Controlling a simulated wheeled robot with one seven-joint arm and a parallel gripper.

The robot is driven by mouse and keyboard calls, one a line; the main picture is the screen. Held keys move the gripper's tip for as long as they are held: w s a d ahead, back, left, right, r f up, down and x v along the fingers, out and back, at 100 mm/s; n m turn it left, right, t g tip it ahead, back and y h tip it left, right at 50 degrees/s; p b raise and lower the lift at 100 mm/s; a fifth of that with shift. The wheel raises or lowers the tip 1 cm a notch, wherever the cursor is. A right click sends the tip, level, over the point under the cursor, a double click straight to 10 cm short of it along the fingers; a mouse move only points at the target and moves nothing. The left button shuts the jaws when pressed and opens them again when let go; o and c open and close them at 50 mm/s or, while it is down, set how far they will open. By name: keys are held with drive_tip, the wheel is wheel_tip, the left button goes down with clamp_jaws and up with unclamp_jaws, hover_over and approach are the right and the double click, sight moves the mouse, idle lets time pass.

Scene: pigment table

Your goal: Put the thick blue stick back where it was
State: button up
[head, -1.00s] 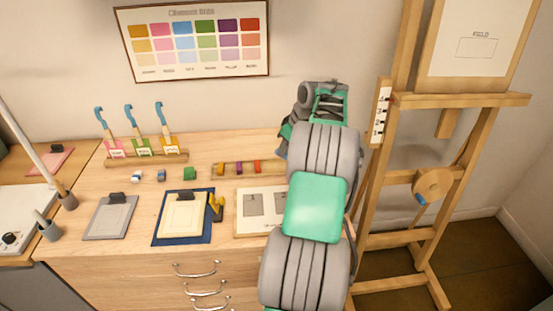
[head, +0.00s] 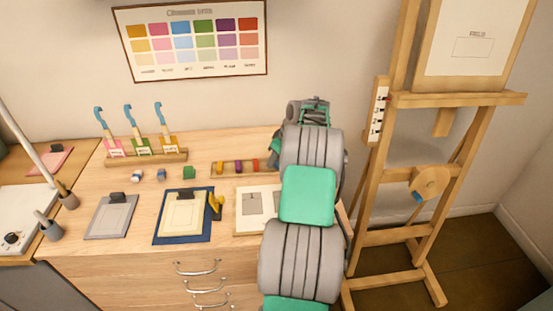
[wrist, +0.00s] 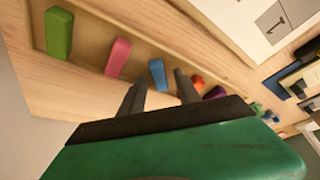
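The blue stick (wrist: 157,74) lies in the wooden tray (wrist: 85,75) in the wrist view, between the pink stick (wrist: 118,57) and the orange-red stick (wrist: 197,81). My gripper (wrist: 160,86) is open, its two dark fingertips apart on either side of the blue stick's near end. I cannot tell whether they touch it. In the head view the tray's left part (head: 229,172) shows, but my arm hides the blue stick and my fingertips.
A green stick (wrist: 59,33) and a purple stick (wrist: 215,92) share the tray. Small blocks, including a blue one (head: 161,175), lie left of it. Two clipboards (head: 112,217) (head: 183,213) lie nearer the front. A wooden easel (head: 455,99) stands right of my arm.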

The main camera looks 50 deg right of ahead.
drive_tip(key=shift+r, duration=0.1)
drive_tip(key=v, duration=1.2)
drive_tip(key=w+a+r, duration=0.2)
drive_tip(key=a+r, duration=0.1)
drive_tip(key=a, duration=1.1)
drive_tip(key=w+a+r, duration=0.2)
drive_tip(key=a, duration=1.2)
drive_tip(key=s+a+f, duration=0.2)
drive_tip(key=s+a, duration=0.6)
drive_tip(key=s+a+f+g, duration=0.1)
drive_tip(key=s+a+f, duration=0.2)
drive_tip(key=s+a, duration=0.4)
drive_tip(key=shift+s+a+f+m+b, duration=0.3)
drive_tip(key=shift+s+a+m+b, duration=0.1)
drive_tip(key=shift+a, duration=0.25)
